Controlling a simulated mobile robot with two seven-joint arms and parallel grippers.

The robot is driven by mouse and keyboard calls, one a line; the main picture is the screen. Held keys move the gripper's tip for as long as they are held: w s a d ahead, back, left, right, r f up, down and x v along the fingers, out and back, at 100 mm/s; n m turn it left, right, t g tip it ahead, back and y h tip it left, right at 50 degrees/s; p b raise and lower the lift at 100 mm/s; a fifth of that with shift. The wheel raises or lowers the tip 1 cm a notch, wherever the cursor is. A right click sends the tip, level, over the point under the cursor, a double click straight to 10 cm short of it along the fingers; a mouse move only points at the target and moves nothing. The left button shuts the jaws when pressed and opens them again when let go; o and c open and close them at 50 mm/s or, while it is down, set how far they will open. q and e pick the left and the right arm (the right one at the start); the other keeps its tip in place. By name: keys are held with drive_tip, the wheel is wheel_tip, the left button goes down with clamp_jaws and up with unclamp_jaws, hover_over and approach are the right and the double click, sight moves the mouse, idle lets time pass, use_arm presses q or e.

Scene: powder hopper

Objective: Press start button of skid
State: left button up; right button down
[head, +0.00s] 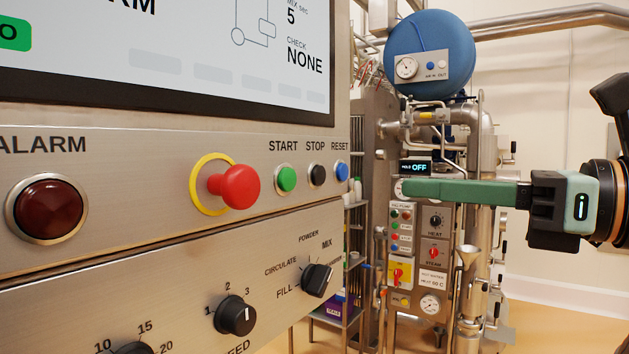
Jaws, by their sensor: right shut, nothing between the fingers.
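The near steel control panel (130,228) fills the left side. Its green START button (287,179) sits in a row with the black STOP button (317,174) and the blue RESET button (342,171). My right gripper (408,188) comes in from the right with its green fingers shut, empty, and pointing left. Its tips appear to the right of the button row, apart from the panel. They overlap the view of a smaller panel (404,252) on the equipment behind, which carries small coloured buttons. My left gripper is out of view.
A red emergency-stop knob (238,187) with a yellow ring sticks out left of START. A red alarm lamp (47,208) and selector knobs (317,279) are on the same panel. A blue vessel (430,50) and pipes stand behind. A shelf (340,318) stands beyond the panel edge.

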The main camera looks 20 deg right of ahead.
sight(290, 179)
drive_tip(key=p+x, duration=0.3)
drive_tip(key=x, duration=1.1)
drive_tip(key=shift+a, duration=0.1)
